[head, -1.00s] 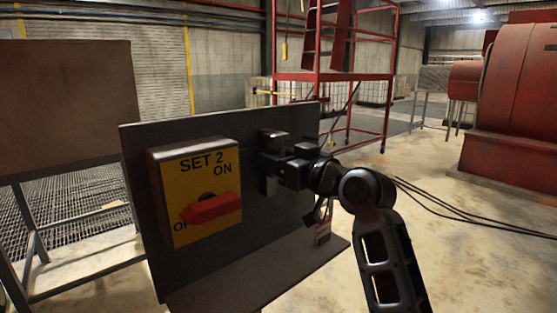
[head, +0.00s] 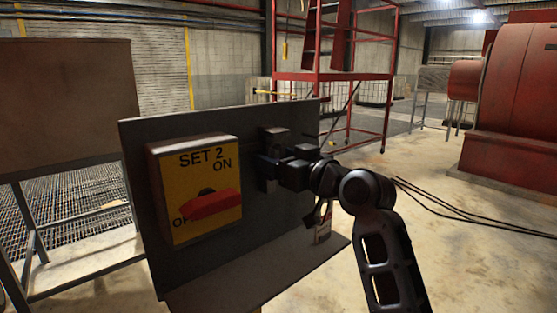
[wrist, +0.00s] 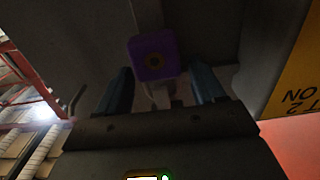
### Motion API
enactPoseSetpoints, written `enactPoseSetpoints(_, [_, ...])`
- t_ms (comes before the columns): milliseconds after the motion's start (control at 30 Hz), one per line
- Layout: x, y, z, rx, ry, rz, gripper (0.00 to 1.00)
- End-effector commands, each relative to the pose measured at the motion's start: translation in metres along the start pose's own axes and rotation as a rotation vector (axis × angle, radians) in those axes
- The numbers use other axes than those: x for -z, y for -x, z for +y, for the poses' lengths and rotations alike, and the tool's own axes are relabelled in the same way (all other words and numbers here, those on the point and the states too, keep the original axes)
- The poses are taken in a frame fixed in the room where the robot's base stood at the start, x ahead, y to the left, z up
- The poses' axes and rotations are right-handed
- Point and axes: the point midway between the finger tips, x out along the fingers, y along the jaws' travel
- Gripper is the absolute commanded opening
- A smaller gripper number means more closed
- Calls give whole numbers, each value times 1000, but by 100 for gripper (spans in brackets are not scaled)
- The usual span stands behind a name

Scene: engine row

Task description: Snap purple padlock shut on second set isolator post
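The purple padlock (wrist: 153,57) shows in the wrist view just past my fingertips, its keyed face towards the camera. A pale piece shows below its body; I cannot tell if this is the shackle or the post. My gripper (wrist: 160,82) is open, with a dark blue finger on each side of the padlock and gaps between. In the head view my gripper (head: 268,166) is at the grey panel, right of the yellow SET 2 isolator (head: 205,160). The isolator's red handle (head: 213,205) lies nearly level beside the OFF mark. The post and the shackle's closure cannot be made out.
The grey panel (head: 265,235) stands upright with a ledge at its foot. A tag (head: 323,228) hangs below my wrist. A brown board (head: 65,100) on a frame stands left. Black cables (head: 450,208) cross the open floor at right, before a red machine (head: 510,110).

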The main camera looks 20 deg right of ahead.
Motion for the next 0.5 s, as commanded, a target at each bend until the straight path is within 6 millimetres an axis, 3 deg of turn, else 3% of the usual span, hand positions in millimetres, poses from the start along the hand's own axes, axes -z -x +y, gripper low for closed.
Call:
enactPoseSetpoints(100, [0, 0, 0, 0, 0, 0, 80])
enactPoseSetpoints(367, [-1, 1, 0, 0, 0, -1, 80])
enactPoseSetpoints(500, [-2, 13, 1, -1, 0, 0, 80])
